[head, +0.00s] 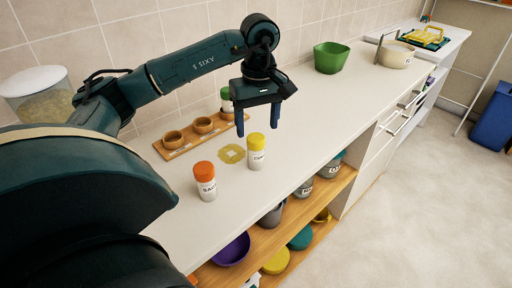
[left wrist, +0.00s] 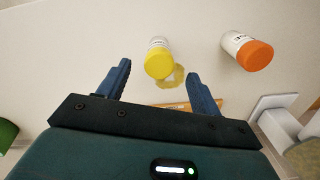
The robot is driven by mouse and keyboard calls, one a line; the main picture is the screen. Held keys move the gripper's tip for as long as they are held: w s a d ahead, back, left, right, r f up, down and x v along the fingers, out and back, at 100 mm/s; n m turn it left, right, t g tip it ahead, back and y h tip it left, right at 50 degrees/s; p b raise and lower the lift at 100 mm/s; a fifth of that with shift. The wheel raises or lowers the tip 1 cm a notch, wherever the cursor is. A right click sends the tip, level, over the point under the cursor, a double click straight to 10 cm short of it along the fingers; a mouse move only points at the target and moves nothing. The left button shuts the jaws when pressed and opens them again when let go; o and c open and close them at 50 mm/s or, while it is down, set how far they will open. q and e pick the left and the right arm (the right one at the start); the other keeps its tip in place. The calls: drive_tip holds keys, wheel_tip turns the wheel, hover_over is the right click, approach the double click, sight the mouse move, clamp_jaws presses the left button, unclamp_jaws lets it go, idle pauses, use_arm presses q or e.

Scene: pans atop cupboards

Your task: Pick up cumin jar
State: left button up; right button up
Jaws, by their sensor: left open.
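The cumin jar (head: 256,156) is a white jar with a yellow lid, upright on the white counter; its label is small and partly legible. An orange-lidded jar (head: 206,185) stands to its left in the head view. My left gripper (head: 257,128) is open, pointing down, above and close to the yellow-lidded jar. In the left wrist view the yellow-lidded jar (left wrist: 159,62) appears between the two open fingers (left wrist: 159,72), with no visible contact. The orange-lidded jar (left wrist: 249,52) shows to the right there. My right gripper is not in view.
A yellow trivet-like piece (head: 231,154) lies beside the jars. Behind it, a wooden tray (head: 178,150) holds small bowls and a green-lidded jar (head: 226,98). A green bowl (head: 331,57) and a pot (head: 394,57) stand farther along. Open shelves (head: 262,240) hold cookware below the counter edge.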

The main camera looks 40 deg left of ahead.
sight(257, 138)
use_arm(q)
wheel_tip(257, 138, down, 7)
drive_tip(key=shift+a+f+p, duration=0.1)
drive_tip(key=shift+f+p, duration=0.1)
drive_tip(key=shift+p, duration=0.3)
drive_tip(key=shift+c, duration=0.4)
drive_tip(key=c, duration=1)
